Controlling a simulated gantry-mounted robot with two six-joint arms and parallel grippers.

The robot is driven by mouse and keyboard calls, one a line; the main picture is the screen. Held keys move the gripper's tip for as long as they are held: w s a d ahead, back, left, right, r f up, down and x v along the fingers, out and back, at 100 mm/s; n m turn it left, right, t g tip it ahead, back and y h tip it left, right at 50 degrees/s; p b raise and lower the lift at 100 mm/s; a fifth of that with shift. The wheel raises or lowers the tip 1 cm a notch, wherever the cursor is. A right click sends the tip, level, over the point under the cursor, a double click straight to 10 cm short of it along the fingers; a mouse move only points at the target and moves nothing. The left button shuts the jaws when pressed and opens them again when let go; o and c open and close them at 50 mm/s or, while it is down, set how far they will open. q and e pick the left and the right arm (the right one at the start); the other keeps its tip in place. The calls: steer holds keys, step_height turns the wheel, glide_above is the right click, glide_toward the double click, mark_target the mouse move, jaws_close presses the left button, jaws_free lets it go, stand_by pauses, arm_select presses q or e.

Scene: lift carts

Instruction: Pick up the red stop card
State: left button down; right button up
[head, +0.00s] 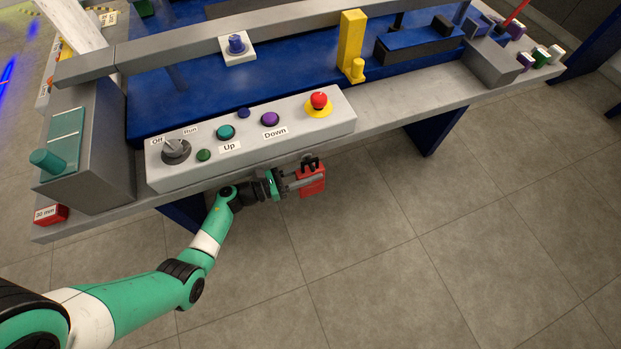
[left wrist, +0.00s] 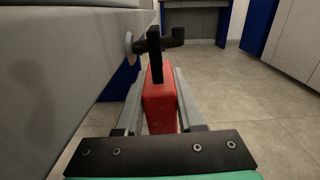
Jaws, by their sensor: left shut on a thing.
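The red stop card (head: 313,187) is at the front of the bench, just below the grey control panel. It is a red block with a black loop on top, and it also shows in the left wrist view (left wrist: 160,104). My left gripper (head: 303,179) is shut on the red card, with one finger on each side of it. In the left wrist view a black peg (left wrist: 174,38) sticks out of the bench front, close behind the loop. I cannot tell whether the loop still hangs on the peg. My right gripper is not in view.
The control panel (head: 250,150) above carries a rotary switch (head: 175,151), buttons and a red mushroom button (head: 319,100). A red 30 mm block (head: 51,215) lies at the bench's left corner. The floor in front of the bench is clear.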

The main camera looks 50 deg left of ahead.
arm_select(q)
steer(key=shift+r+p, duration=0.75)
steer(key=shift+r, duration=0.05)
steer(key=s+d+p, duration=0.2)
steer(key=s+d, duration=0.1)
steer(key=d, duration=0.4)
step_height(320, 180, up, 13)
steer(key=p, duration=0.9)
steer(key=shift+d+r, duration=0.15)
steer(key=shift+d, duration=0.1)
steer(key=shift+w, duration=0.1)
steer(key=c, duration=1.2)
jaws_free()
jaws_close()
